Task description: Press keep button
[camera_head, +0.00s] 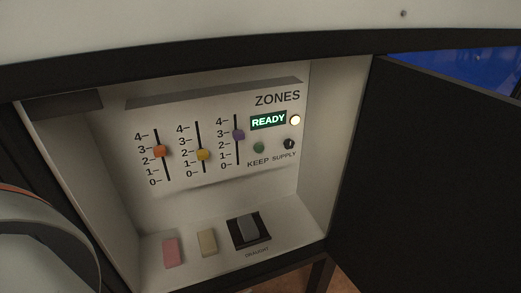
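The keep button is a round green button (258,147) on the pale control panel (215,185) in the head view. It sits above the word KEEP and below the lit green READY sign (268,121). Nothing covers it. Neither of my grippers shows in this view, so I cannot tell where they are relative to the button.
The panel is recessed in an open cabinet; a dark door (430,180) stands right. Left of the button are orange (160,151), yellow (203,155) and purple (238,135) sliders; right, a black supply knob (290,144). Below are pink (171,253), beige (207,243) and grey (247,230) controls.

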